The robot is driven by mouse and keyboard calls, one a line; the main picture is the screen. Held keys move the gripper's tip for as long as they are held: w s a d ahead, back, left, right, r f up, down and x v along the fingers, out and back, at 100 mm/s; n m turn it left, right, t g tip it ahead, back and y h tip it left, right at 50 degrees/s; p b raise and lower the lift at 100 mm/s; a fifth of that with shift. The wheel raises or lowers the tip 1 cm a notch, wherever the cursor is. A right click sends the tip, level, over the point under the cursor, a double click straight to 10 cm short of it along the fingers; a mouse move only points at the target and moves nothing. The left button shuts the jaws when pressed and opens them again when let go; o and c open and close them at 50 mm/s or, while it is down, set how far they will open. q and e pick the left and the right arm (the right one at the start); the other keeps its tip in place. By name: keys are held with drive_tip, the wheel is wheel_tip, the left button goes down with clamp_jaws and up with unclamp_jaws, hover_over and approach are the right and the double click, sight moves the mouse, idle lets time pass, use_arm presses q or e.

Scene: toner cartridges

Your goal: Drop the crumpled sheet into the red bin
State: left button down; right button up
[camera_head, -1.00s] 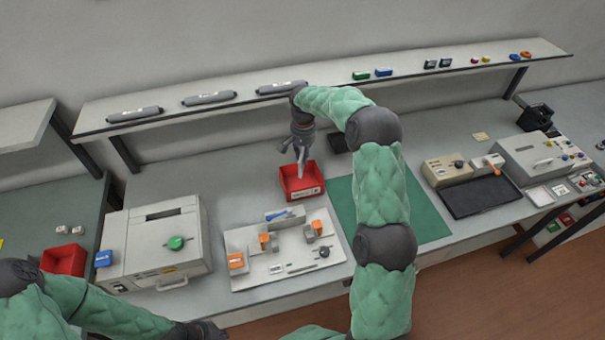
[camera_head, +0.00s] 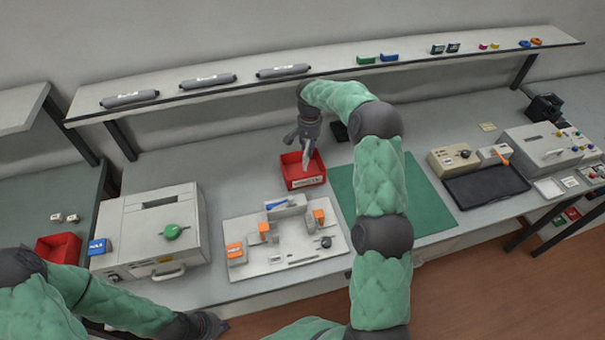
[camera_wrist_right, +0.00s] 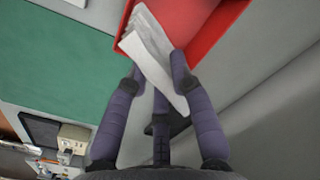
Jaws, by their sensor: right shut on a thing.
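The red bin (camera_head: 303,182) stands on the bench behind the white fixture board. My right gripper (camera_head: 307,145) points down over it. In the right wrist view, the gripper (camera_wrist_right: 152,88) is shut on the crumpled sheet (camera_wrist_right: 148,45), a pale, folded piece between the fingers. The sheet overlaps the opening of the red bin (camera_wrist_right: 205,35) in that view. Its exact height above the bin floor cannot be told. My left gripper (camera_head: 208,325) is low at the front edge, far from the bin; its fingers are too unclear to read.
A second red bin (camera_head: 60,247) is at the far left. The fixture board (camera_head: 240,210) with orange and grey parts lies in front of the middle bin. A green mat (camera_head: 425,205) lies to the right. A shelf (camera_head: 365,72) with dark cylinders runs above and behind.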

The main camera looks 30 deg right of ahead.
drive_tip(key=o, duration=0.9)
wheel_tip(320, 180, up, 12)
idle(0.6)
